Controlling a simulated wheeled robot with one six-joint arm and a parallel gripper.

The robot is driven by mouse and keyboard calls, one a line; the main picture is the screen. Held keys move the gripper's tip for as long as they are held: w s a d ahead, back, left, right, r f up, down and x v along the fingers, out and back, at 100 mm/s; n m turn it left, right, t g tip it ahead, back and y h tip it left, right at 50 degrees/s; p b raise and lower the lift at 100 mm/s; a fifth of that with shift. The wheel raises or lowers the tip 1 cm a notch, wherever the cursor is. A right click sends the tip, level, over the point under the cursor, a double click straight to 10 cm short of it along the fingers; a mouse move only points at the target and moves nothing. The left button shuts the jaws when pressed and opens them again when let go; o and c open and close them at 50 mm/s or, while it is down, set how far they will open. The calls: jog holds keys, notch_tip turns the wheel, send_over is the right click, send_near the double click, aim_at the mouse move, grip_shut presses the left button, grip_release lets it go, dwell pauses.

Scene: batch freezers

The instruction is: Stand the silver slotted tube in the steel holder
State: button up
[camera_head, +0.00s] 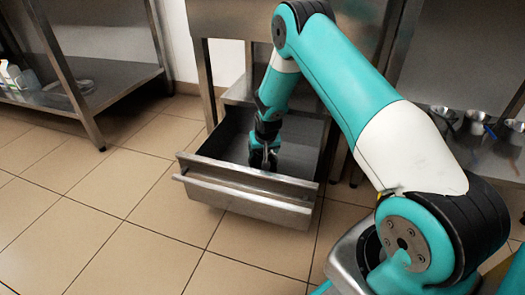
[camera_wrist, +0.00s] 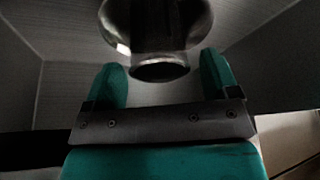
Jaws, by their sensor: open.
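My gripper (camera_head: 262,160) reaches down into an open steel drawer (camera_head: 250,190). In the wrist view my gripper (camera_wrist: 162,80) is open, with one teal finger on each side. A shiny, dark-looking round metal piece (camera_wrist: 158,25) with a rounded rim lies just ahead of and partly between the fingertips. I cannot tell whether the fingers touch it. It may be the silver slotted tube, but no slots show clearly. In the head view my arm and the drawer front hide it. I cannot make out the steel holder for certain.
Several steel cups (camera_head: 477,121) stand on a steel surface at the right, one with a blue item. A steel shelf (camera_head: 90,85) with bottles (camera_head: 12,75) is at the left. The drawer walls stand close around my gripper. The tiled floor (camera_head: 110,220) is clear.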

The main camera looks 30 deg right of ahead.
jog(key=s+a+r+n+y+p, duration=0.1)
jog(key=s+a+r, duration=0.4)
jog(key=r, duration=0.4)
jog(key=s+a+r+n+g+y+p, duration=0.1)
jog(key=s+a+r+n+p, duration=0.1)
jog(key=a+r, duration=0.55)
jog(key=s+a+r+n+y+p, duration=0.15)
jog(key=s+a+r, duration=0.25)
jog(key=r, duration=0.6)
jog(key=s+a+r+n+g, duration=0.1)
jog(key=s+a+r+n, duration=0.1)
jog(key=s, duration=0.6)
jog(key=s+a+r+n+g+y, duration=0.1)
jog(key=s+a+r, duration=0.3)
jog(key=s, duration=0.4)
jog(key=s+a+r+n+g+y, duration=0.1)
jog(key=s+a+r+n, duration=0.2)
jog(key=s, duration=0.5)
notch_tip(320, 180, up, 2)
jog(key=shift+s+a+r+n, duration=0.15)
jog(key=shift+s+a+n, duration=0.2)
jog(key=shift+n, duration=0.2)
jog(key=shift+y, duration=0.25)
notch_tip(320, 180, up, 50)
jog(key=p, duration=4.9)
jog(key=shift+p, duration=0.35)
